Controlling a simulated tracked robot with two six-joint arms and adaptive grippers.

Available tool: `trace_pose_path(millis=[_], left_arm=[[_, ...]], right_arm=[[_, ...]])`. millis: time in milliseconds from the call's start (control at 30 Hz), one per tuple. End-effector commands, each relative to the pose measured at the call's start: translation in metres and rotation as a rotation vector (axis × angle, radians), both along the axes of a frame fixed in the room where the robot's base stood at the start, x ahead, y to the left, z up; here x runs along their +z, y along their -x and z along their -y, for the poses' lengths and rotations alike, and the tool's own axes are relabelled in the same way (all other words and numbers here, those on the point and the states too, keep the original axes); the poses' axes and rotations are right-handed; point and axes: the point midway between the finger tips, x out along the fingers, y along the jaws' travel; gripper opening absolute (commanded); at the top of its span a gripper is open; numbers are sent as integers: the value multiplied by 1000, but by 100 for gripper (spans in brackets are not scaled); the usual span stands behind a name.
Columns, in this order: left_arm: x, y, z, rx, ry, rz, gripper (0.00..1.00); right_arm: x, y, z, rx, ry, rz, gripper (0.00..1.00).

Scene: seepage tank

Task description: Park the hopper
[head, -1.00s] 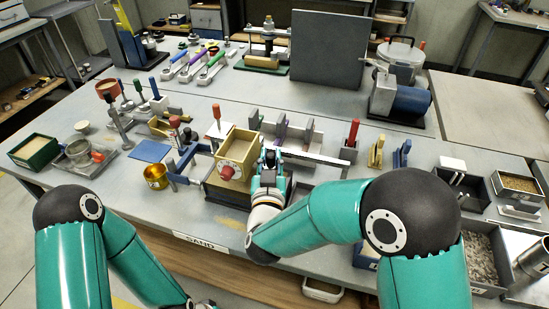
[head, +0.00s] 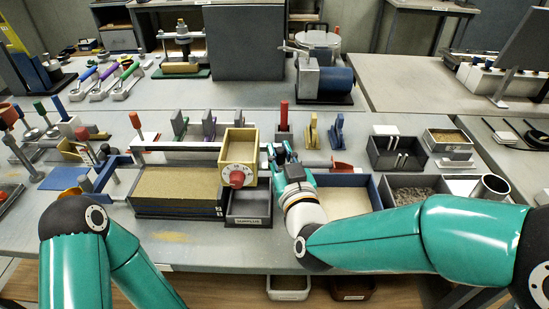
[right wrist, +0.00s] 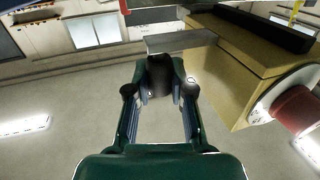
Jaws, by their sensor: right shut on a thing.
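The hopper (head: 239,158) is a yellow box with a red knob and a white dial on its front. It sits at the right end of the long sand-filled tank (head: 178,212), above the small tray marked SURPLUS (head: 249,209). My right gripper (head: 277,154) is at the hopper's right side. In the right wrist view its fingers (right wrist: 160,85) are shut on a dark grip piece (right wrist: 160,70), and the hopper's yellow wall (right wrist: 228,75) fills the right. Whether the hopper touches the tray is hidden. My left gripper is out of view.
A sand bin (head: 343,201) lies just right of my right gripper, with a gravel bin (head: 415,188) beyond it. A red-handled tool (head: 283,122) and yellow and blue stands (head: 313,131) are behind. A blue motor (head: 322,82) stands farther back.

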Motion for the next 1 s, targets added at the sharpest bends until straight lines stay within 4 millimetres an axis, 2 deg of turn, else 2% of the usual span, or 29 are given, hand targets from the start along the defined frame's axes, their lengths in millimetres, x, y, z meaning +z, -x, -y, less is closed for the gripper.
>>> trace_pose_path(millis=[333,367,500,833,1000], left_arm=[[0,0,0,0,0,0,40],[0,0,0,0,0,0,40],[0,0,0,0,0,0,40],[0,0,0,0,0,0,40],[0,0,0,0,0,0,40]], right_arm=[[0,-1,1,2,0,-3,0],[0,-1,1,2,0,-3,23],[0,-1,1,2,0,-2,47],[0,1,0,4,-1,-1,48],[0,14,3,6,0,-2,48]])
